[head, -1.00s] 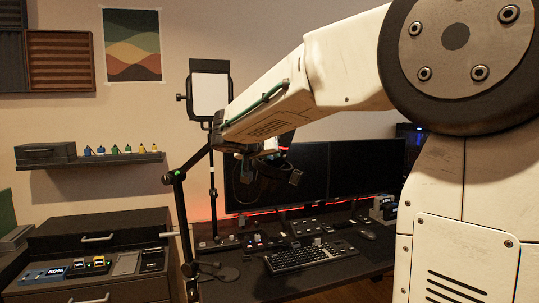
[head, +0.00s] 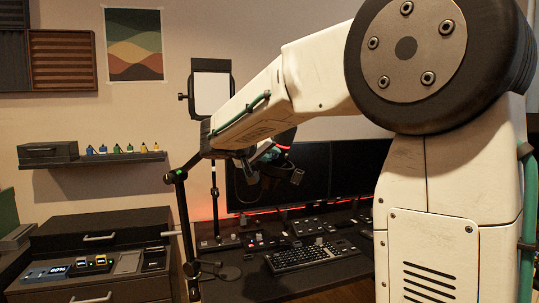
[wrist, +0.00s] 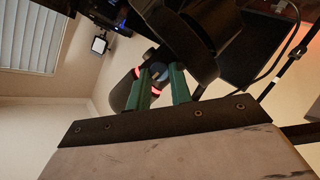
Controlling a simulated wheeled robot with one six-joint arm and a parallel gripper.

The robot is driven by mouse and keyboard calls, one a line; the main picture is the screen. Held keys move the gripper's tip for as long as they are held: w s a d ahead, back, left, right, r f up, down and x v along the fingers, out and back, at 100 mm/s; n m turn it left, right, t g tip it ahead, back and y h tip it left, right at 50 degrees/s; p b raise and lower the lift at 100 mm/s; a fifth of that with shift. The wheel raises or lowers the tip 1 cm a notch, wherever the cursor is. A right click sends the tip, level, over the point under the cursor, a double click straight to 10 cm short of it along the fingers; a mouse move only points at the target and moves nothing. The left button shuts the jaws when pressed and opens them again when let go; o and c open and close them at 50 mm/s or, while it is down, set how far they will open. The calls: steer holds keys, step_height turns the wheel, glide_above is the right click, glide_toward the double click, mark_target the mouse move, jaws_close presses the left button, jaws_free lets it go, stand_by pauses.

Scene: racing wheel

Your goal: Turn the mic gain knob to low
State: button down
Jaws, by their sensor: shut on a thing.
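The microphone (head: 283,150) is dark with a glowing red ring. It hangs in front of the monitors in the head view, partly hidden by my arm. In the wrist view the dark microphone body (wrist: 123,92) shows behind my fingers, with red light near them. A small grey-blue round knob (wrist: 159,69) sits between the fingertips. My gripper (wrist: 162,73) has green fingers close together, shut on this knob. In the head view my gripper (head: 262,155) is small and dark at the microphone. The knob's pointer and markings cannot be made out.
A black boom arm (head: 178,205) stands left of my arm. A lit panel (head: 210,93) is behind it. Monitors (head: 352,175), a keyboard (head: 303,255) and small desk devices lie below. Left are a drawer unit (head: 95,225) and a wall shelf (head: 100,158).

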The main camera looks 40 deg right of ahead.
steer(key=c, duration=1.3)
jaws_free()
steer(key=shift+o, duration=0.2)
steer(key=m, duration=0.1)
steer(key=m+t+y, duration=0.1)
steer(key=m, duration=0.1)
steer(key=m+t+y, duration=0.1)
steer(key=shift+s+d+r, duration=0.15)
steer(key=shift+s+d, duration=0.05)
steer(key=shift+s, duration=0.1)
steer(key=v, duration=0.8)
steer(key=s+a+f+n+g+y, duration=0.2)
steer(key=s+a+f+n+y, duration=0.1)
steer(key=s+f, duration=0.5)
steer(key=s+a+f+n+g+y, duration=0.3)
steer(key=s+f, duration=0.5)
steer(key=s, duration=0.4)
steer(key=shift+s+a+f+n+g+y, duration=0.35)
steer(key=shift+a+n+y, duration=0.55)
steer(key=shift+y, duration=0.5)
